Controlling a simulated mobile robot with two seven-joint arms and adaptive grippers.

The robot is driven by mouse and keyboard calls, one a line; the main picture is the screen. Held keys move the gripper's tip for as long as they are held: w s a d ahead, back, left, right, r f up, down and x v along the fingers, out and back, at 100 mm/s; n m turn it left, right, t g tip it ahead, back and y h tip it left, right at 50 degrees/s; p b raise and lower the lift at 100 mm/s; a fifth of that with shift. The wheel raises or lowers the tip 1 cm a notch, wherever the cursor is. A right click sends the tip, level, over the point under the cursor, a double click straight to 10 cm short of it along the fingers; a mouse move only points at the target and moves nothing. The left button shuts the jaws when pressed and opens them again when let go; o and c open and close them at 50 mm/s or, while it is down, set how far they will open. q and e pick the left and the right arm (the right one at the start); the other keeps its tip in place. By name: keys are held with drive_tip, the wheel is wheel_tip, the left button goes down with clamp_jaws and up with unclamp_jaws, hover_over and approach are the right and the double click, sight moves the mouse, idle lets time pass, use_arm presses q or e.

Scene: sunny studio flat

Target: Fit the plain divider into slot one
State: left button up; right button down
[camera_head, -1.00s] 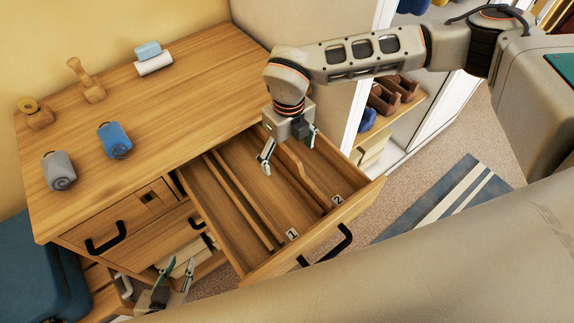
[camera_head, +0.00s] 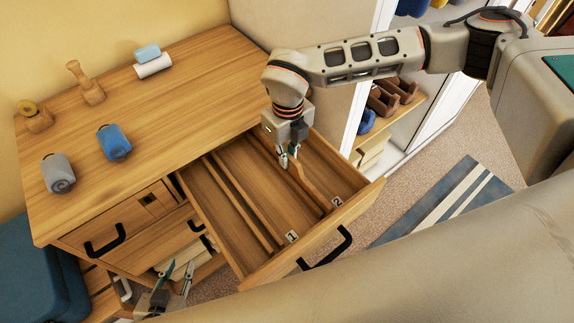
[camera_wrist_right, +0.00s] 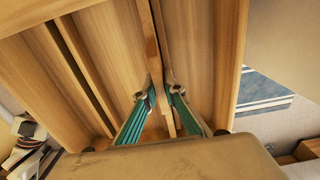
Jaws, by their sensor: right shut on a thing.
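The open wooden drawer (camera_head: 262,268) carries a label 1 (camera_head: 292,236) and a label 2 (camera_head: 337,200) on its front wall. A thin wooden divider (camera_head: 313,192) with a curved top edge stands upright in the drawer, in line with label 2. My right gripper (camera_head: 287,160) is shut on this divider from above; in the right wrist view its fingers (camera_wrist_right: 163,97) sit on both sides of the thin board (camera_wrist_right: 168,120). My left gripper (camera_head: 177,277) is open and empty, low beside the cabinet.
On the cabinet top (camera_head: 190,90) lie a grey roll (camera_head: 57,175), a blue roll (camera_head: 115,143), wooden pieces and a white roll (camera_head: 153,66) with a light blue block. Right of the drawer are a shelf (camera_head: 385,135) and a striped rug (camera_head: 440,205).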

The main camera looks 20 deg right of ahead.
drive_tip(key=shift+r+p, duration=0.45)
drive_tip(key=shift+r, duration=0.3)
drive_tip(key=shift+r+p, duration=0.65)
drive_tip(key=shift+r, duration=0.25)
drive_tip(key=shift+r+p, duration=0.3)
drive_tip(key=shift+r, duration=0.05)
idle(0.3)
drive_tip(key=shift+a, duration=0.1)
drive_tip(key=s+a+b, duration=0.1)
drive_tip(key=s+a, duration=0.4)
drive_tip(key=a, duration=0.9)
drive_tip(key=shift+b, duration=0.4)
idle(1.8)
